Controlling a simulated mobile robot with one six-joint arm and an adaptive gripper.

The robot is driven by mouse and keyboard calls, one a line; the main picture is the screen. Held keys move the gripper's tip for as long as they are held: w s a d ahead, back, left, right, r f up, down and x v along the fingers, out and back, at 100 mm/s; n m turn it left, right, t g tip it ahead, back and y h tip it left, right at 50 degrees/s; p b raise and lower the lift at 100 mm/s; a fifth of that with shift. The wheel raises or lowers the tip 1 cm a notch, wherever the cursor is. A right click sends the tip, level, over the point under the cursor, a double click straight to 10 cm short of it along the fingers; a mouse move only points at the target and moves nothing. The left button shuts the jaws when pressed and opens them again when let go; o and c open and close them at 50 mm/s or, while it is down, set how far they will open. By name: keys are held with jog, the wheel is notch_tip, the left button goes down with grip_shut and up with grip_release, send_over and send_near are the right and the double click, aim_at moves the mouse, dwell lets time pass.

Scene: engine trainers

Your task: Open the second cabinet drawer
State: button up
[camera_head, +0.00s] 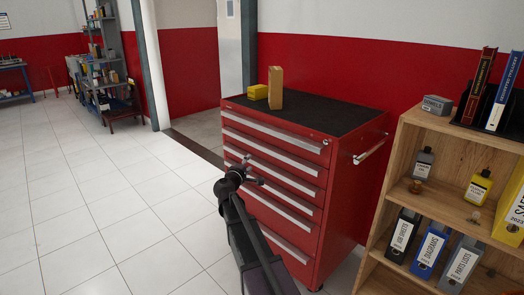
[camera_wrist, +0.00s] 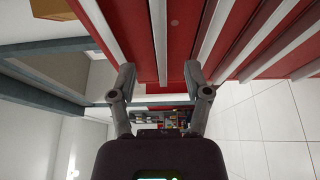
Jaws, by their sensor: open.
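The red tool cabinet (camera_head: 312,185) has several stacked drawers with long silver handle strips, and all of them look shut. The second drawer's handle (camera_head: 285,157) runs below the top one. My gripper (camera_head: 254,170) is in front of the drawer faces, left of their middle, and hides part of the lower strips. In the wrist view my gripper (camera_wrist: 160,75) is open, with its two fingers apart. A silver strip, apparently the second drawer's handle (camera_wrist: 158,35), lies between the fingers. I cannot tell whether either finger touches it.
A yellow box (camera_head: 258,92) and an upright brown box (camera_head: 275,87) stand on the cabinet's black top. A wooden shelf (camera_head: 407,135) with bottles and binders stands close on the right. White tiled floor (camera_head: 90,200) is clear to the left.

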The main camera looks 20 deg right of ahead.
aim_at(262, 149)
jog(key=x, duration=1.3)
jog(key=shift+w+d, duration=0.25)
jog(key=shift+s, duration=0.1)
grip_shut()
